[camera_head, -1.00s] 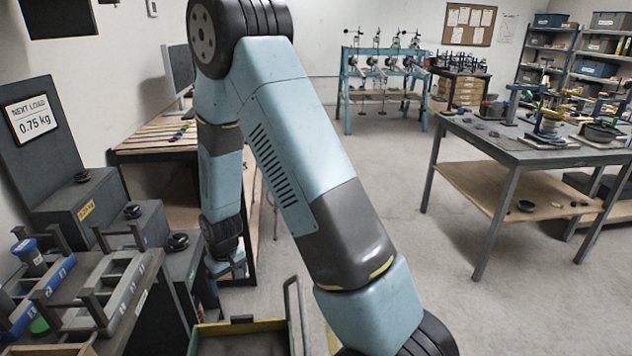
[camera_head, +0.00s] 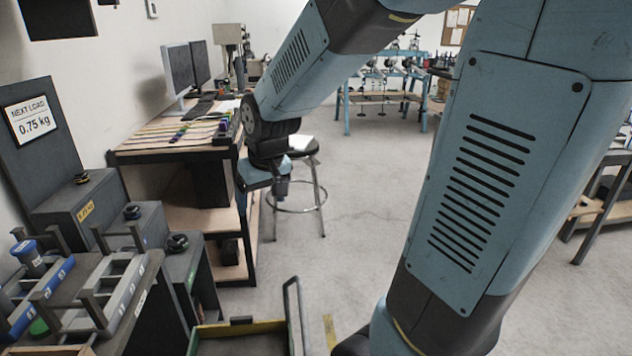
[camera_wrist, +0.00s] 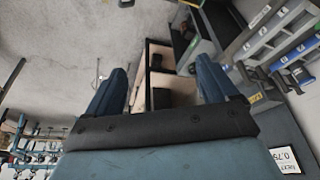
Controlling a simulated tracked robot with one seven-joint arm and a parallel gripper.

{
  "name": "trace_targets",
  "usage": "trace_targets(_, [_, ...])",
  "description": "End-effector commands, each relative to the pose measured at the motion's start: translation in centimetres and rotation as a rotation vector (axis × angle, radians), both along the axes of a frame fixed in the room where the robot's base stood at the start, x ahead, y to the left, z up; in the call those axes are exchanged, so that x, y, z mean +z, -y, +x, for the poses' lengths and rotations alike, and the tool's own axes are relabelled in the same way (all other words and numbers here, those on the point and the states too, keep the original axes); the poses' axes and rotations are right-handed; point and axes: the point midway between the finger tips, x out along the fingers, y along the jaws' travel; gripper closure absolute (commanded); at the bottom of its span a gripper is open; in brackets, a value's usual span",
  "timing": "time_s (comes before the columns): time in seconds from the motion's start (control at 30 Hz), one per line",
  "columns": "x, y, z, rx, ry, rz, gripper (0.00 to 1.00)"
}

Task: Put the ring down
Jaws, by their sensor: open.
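My gripper (camera_wrist: 160,70) is open in the wrist view, its two blue fingers wide apart with nothing between them. In the head view the end of my arm hangs in front of the stool, above the floor. I cannot say for sure which thing is the ring. Small dark round pieces sit on the grey stepped blocks at the left: an upper one (camera_head: 81,178), a middle one (camera_head: 132,212) and a lower one (camera_head: 177,243). My gripper is to the right of them and apart from them.
A sign (camera_head: 31,118) reads "NEXT LOAD 0.75 kg". Grey and blue racks (camera_head: 117,290) stand at lower left. A yellow-edged tray (camera_head: 213,328) is at the bottom. A desk (camera_head: 178,150) with monitors and a stool (camera_head: 302,144) stand behind. Floor in the middle is clear.

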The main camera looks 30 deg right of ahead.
Motion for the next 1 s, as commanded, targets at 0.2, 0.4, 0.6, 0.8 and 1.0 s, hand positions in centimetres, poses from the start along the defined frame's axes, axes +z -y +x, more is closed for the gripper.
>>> trace_targets(0.2, [4.4, 2.0, -4.6, -0.044, 0.055, 0.005, 0.13])
trace_targets(0.4, [7.3, 3.4, -9.1, -0.084, 0.098, 0.007, 0.13])
trace_targets(0.6, [9.0, 4.4, -13.2, -0.118, 0.132, 0.008, 0.13])
trace_targets(0.8, [9.6, 5.0, -15.3, -0.135, 0.148, 0.008, 0.13])
trace_targets(1.0, [9.7, 5.1, -15.5, -0.138, 0.148, 0.008, 0.13])
